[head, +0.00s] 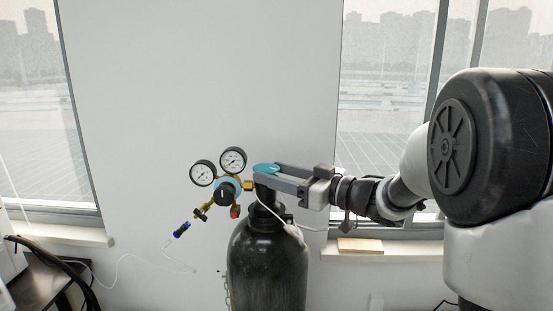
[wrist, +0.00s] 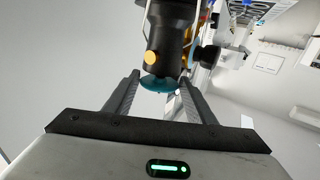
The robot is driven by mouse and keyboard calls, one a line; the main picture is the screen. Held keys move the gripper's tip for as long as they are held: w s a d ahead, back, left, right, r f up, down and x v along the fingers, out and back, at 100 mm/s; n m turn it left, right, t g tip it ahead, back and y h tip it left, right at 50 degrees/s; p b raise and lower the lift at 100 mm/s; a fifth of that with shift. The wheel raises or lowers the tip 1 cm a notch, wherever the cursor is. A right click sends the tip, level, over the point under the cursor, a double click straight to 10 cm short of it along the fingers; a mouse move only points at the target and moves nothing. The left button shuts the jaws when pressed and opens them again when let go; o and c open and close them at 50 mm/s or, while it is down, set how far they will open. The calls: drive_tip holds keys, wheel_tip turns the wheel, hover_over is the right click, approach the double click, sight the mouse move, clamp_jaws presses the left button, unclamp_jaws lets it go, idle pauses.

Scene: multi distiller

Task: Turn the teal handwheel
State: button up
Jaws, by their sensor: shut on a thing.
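The teal handwheel (head: 264,168) sits on top of the valve of a black gas cylinder (head: 266,262). My gripper (head: 279,174) reaches in from the right at the height of the wheel, with its fingers at the wheel. In the wrist view the handwheel (wrist: 158,85) lies between the two fingertips, one on each side, and my gripper (wrist: 160,81) is shut on it. The fingers hide part of the wheel's rim in the head view.
A brass regulator with two round gauges (head: 203,172) and a black knob (head: 224,195) stands just left of the valve. A blue-tipped hose fitting (head: 181,230) hangs below it. A white tube runs near the cylinder neck. A wall and windows stand behind.

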drive_tip(key=n+g, duration=0.1)
drive_tip(key=n+g+y+p, duration=0.1)
drive_tip(key=g+y+p, duration=0.1)
drive_tip(key=shift+w+d+r+n+g, duration=0.15)
drive_tip(key=shift+w+d+n+g, duration=0.15)
drive_tip(key=shift+w+n, duration=0.1)
drive_tip(key=shift+w+n+g+y+p, duration=0.2)
drive_tip(key=shift+n+g+p, duration=0.25)
drive_tip(key=shift+n+g, duration=0.6)
drive_tip(key=shift+w+n+g+y+p, duration=0.1)
drive_tip(key=shift+n+g+y+p, duration=0.3)
drive_tip(key=shift+g, duration=1.05)
drive_tip(key=shift+n+g, duration=0.4)
drive_tip(key=shift+n, duration=0.05)
drive_tip(key=shift+a, duration=0.1)
drive_tip(key=o, duration=0.9)
drive_tip(key=shift+c, duration=0.2)
drive_tip(key=d+b, duration=0.2)
drive_tip(key=d, duration=1.5)
drive_tip(key=shift+s+d, duration=0.2)
drive_tip(key=shift+d, duration=0.05)
